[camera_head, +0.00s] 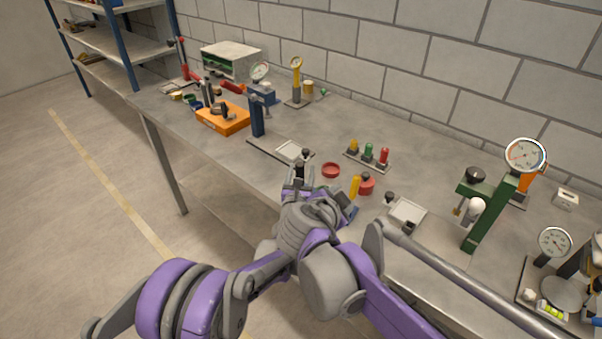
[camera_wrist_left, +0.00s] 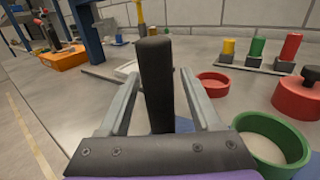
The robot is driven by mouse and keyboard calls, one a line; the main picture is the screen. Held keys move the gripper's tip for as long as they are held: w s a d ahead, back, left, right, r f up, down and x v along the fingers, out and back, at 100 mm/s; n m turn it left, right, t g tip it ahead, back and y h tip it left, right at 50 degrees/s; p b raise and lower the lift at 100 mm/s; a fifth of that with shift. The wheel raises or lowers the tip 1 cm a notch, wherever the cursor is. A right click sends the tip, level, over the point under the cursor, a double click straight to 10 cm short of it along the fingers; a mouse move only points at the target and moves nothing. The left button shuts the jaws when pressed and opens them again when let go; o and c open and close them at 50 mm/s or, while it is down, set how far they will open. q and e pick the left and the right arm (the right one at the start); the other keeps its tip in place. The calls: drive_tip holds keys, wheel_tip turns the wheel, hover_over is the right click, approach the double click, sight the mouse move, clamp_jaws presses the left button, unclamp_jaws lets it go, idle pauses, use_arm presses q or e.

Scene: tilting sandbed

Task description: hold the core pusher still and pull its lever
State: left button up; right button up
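My left gripper (camera_head: 299,178) reaches over the near edge of the bench. In the left wrist view its two fingers (camera_wrist_left: 158,88) are spread, with an upright black handle (camera_wrist_left: 154,70) between them. Gaps show beside the handle, so it does not look clamped. The handle's lower end is hidden by the gripper. I cannot tell for sure whether this handle is the core pusher's lever. A blue post stand (camera_head: 257,116) on a flat base stands just behind. My right gripper is not in view.
A red ring (camera_head: 331,170) and a green ring (camera_wrist_left: 272,143) lie close on the right. A red pot (camera_wrist_left: 300,95) and a plate with yellow, green and red pegs (camera_head: 367,160) stand beyond. A green gauge stand (camera_head: 487,212) is further right. An orange block (camera_head: 223,119) is at left.

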use_arm(q)
clamp_jaws()
idle(1.2)
